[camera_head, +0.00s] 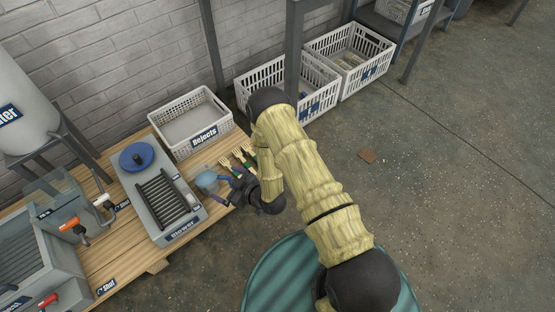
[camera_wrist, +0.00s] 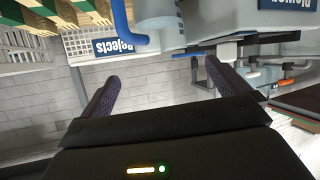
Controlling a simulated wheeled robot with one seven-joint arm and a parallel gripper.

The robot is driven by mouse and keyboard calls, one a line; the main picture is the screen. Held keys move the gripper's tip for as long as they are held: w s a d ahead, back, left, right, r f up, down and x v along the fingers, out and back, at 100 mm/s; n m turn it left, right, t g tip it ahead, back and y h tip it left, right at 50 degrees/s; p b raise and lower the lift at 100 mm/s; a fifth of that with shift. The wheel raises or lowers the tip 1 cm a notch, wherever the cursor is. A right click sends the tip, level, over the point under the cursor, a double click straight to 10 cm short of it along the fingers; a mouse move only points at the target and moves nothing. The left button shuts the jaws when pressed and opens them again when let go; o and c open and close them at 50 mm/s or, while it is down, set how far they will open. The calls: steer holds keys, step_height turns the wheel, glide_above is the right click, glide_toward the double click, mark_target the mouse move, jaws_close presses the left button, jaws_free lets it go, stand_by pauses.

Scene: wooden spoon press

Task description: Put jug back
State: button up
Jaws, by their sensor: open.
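The jug (camera_head: 207,181) is a small pale blue-grey vessel on the wooden table, right of the grey slotted unit. Its blue handle (camera_wrist: 125,26) shows in the wrist view beside its translucent body (camera_wrist: 158,22), at the upper edge and cut off by the frame. My gripper (camera_head: 232,182) is at the jug's right side in the head view. In the wrist view the two dark fingers (camera_wrist: 163,88) are spread apart, with only background between them. The jug lies beyond the fingertips; whether a finger touches it I cannot tell.
Wooden-handled tools (camera_head: 238,158) lie just behind my gripper. The Rejects basket (camera_head: 172,143) stands behind the jug. The slotted unit (camera_head: 150,215) with a blue round lid stands left, close to the jug. The wooden table (camera_head: 130,265) ends near my gripper; open floor lies right.

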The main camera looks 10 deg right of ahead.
steer(key=w+d+r+m+g+h, duration=0.15)
steer(key=d+r+h, duration=0.25)
steer(key=d+r, duration=0.4)
steer(key=w+d+r+m+g+h, duration=0.1)
steer(key=w+d+r+m+h, duration=0.2)
steer(key=d+r, duration=0.5)
steer(key=s+d+r+m+g+h, duration=0.1)
steer(key=s+d+r+m+g, duration=0.1)
steer(key=s+r, duration=0.5)
steer(key=s+d+r+m+g+h, duration=0.2)
steer(key=s+d+r+m, duration=0.2)
steer(key=s+d+r, duration=0.3)
steer(key=s+r, duration=0.1)
steer(key=s, duration=0.2)
steer(key=shift+s+r, duration=0.1)
steer(key=w+p+v, duration=0.3)
steer(key=p+v, duration=1.3)
steer(key=w+r+p+v, duration=0.1)
steer(key=w+p+v, duration=0.3)
steer(key=p+v, duration=1.2)
steer(key=w+r+p+v, duration=0.1)
steer(key=w+p+v, duration=0.2)
steer(key=p+v, duration=1.4)
steer(key=shift+w+a+r+p, duration=0.2)
steer(key=shift+w+a+p, duration=0.2)
steer(key=shift+p, duration=0.25)
